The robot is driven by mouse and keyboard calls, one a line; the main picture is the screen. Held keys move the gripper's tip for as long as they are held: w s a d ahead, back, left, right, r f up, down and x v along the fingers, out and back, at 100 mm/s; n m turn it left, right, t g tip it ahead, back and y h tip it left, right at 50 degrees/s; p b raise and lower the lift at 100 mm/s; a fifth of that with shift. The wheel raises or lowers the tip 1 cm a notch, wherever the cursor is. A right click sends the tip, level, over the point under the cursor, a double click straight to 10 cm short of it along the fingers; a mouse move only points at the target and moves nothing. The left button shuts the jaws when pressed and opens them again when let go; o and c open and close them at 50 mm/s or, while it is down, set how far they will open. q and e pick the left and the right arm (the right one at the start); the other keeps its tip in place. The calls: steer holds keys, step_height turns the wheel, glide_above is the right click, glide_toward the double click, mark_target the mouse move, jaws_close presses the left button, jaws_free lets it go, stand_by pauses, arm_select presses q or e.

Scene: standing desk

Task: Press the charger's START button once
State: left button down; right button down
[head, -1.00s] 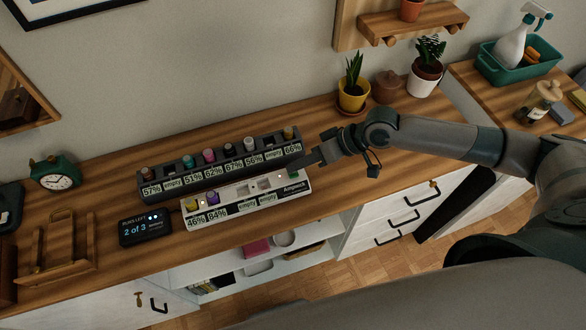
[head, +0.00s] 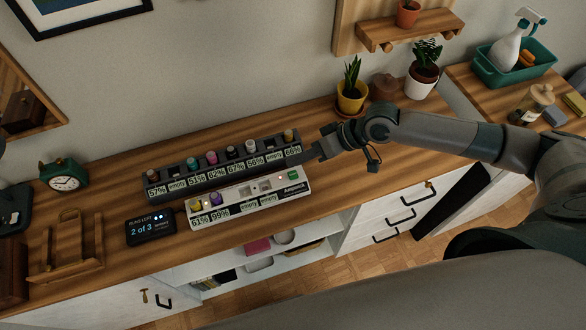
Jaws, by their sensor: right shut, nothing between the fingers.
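The white charger (head: 236,210) lies on the wooden desk. Its two left slots hold a yellow cell (head: 195,204) and a purple cell (head: 215,199), with labels reading about 61% and 99%. Its other slots show "empty" labels. A green button (head: 293,175) sits at its right end, unobstructed; its lettering is too small to read. My right gripper (head: 311,156) is shut and empty, just behind and right of the green button, near the right end of the dark rack, apart from the button in the picture. My left gripper is not in view.
A dark rack (head: 160,188) of several cells with percentage labels stands behind the charger. A small display (head: 150,227) reads "2 of 3". Desk right of the charger is clear.

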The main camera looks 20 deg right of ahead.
steer(key=shift+r+p, duration=0.65)
steer(key=shift+r, duration=0.3)
stand_by(0.7)
steer(key=s+a+f+n+t+h, duration=0.1)
steer(key=s+a+f+n, duration=0.15)
steer(key=s+a, duration=0.55)
steer(key=s+d+f+m+h, duration=0.3)
steer(key=s+d+h, duration=0.1)
steer(key=s+d, duration=0.35)
steer(key=s+d+f+m+h, duration=0.2)
steer(key=s+d+f+h, duration=0.1)
steer(key=s+d, duration=0.45)
step_height(320, 180, down, 33)
steer(key=s+g+b, duration=0.2)
steer(key=b, duration=0.3)
steer(key=s+d+f+b, duration=0.1)
steer(key=s+f+b, duration=0.1)
steer(key=s+f, duration=0.7)
steer(key=s+d+f+g+b, duration=0.1)
steer(key=s+d+f+b, duration=0.1)
steer(key=s+f, duration=0.7)
step_height(320, 180, down, 4)
steer(key=shift+r+h, duration=0.2)
steer(key=shift+h, duration=0.1)
